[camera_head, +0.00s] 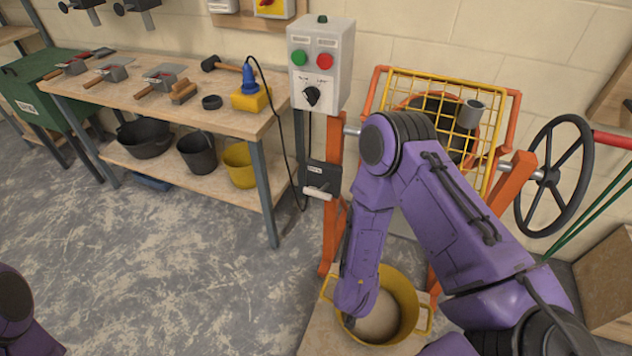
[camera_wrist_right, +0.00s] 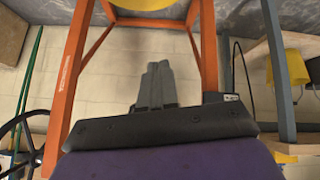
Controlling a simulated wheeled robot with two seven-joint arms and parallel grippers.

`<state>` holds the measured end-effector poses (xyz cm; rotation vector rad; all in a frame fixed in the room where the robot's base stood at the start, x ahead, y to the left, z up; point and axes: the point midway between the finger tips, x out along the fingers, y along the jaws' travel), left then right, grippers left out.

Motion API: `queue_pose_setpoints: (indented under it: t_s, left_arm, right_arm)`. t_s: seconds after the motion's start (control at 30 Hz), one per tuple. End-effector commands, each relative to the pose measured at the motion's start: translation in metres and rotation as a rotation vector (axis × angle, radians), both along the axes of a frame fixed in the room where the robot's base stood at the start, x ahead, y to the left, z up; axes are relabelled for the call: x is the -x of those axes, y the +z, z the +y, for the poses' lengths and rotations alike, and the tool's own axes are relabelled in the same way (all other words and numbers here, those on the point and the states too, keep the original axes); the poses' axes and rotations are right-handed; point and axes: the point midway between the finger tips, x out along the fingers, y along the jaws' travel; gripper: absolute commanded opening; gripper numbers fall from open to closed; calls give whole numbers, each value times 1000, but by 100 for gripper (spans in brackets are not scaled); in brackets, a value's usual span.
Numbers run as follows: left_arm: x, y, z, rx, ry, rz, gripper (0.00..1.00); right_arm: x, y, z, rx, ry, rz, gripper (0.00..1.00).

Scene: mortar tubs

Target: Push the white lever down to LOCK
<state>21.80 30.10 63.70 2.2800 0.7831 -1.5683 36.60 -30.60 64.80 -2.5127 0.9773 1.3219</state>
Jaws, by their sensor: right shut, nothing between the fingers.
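The white lever (camera_head: 318,192) sticks out from the lower part of a dark labelled box (camera_head: 323,174), mounted on the left orange post of the mixer frame. I cannot read its label or tell the lever's exact angle. My right arm hangs to the right of the lever and in front of the frame; its gripper is hidden in the head view. In the right wrist view my right gripper (camera_wrist_right: 157,68) is shut and empty, between the orange legs. My left gripper is out of view.
A yellow tub (camera_head: 402,285) stands below my right forearm. A control box (camera_head: 321,65) with green and red buttons hangs above the lever. A workbench (camera_head: 150,100) with tools stands left, a black handwheel (camera_head: 553,178) right.

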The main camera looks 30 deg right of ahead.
Motion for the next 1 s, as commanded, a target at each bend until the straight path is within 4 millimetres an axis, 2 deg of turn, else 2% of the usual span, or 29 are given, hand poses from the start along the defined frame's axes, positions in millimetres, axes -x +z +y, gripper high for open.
queue_pose_setpoints:
  t_s: [0.03,0.1,0.17,0.2,0.3,0.33,0.43,0.53,0.83,1.0]
  left_arm:
    - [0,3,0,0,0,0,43]
    - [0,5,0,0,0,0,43]
    - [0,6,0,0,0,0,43]
    - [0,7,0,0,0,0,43]
    - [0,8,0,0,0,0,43]
    - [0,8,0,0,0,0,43]
    - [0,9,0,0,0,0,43]
    - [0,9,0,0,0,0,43]
    - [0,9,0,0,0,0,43]
    - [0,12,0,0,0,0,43]
  right_arm:
    - [-57,24,-1,43,-64,-45,0]
    - [-119,63,-3,69,-156,-28,0]
    - [-163,100,-3,32,-223,12,0]
    - [-186,126,-1,-16,-253,42,0]
    - [-230,186,3,-169,-273,101,0]
    - [-239,201,5,-214,-265,112,0]
    - [-259,237,9,-324,-236,129,0]
    - [-265,250,11,-366,-216,137,0]
    - [-265,249,11,-365,-211,141,0]
    - [-268,230,7,-363,-213,143,0]
